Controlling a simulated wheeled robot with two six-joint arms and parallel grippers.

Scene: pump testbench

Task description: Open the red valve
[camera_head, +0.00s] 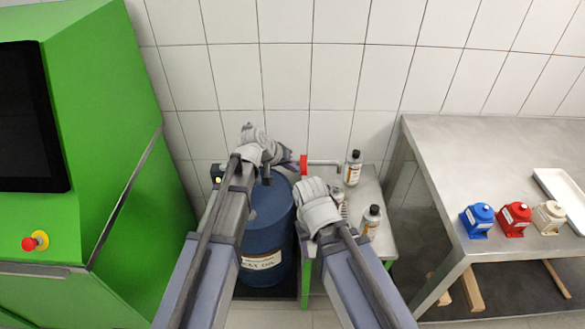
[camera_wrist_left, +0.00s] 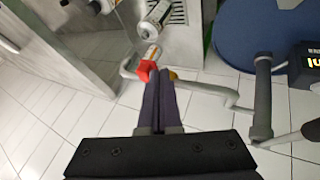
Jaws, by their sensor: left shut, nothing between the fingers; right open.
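The red valve (camera_head: 304,165) sits on a grey pipe (camera_head: 324,162) beside the blue barrel (camera_head: 267,225) in the head view. In the left wrist view the red valve (camera_wrist_left: 146,70) is just beyond and left of my left gripper's fingertips (camera_wrist_left: 162,74). The fingers are pressed together with nothing between them. Whether they touch the valve I cannot tell. In the head view my left gripper (camera_head: 262,150) is above the barrel, left of the valve, its fingers mostly hidden. My right gripper (camera_head: 320,206) is lower, below the valve, and open; its fingers are mostly hidden.
Bottles (camera_head: 353,167) (camera_head: 371,221) stand on a small table right of the barrel. A green machine (camera_head: 100,130) is at left. A steel table (camera_head: 480,150) at right holds blue, red and cream containers and a white tray (camera_head: 562,192). A dark device (camera_wrist_left: 305,65) is right in the left wrist view.

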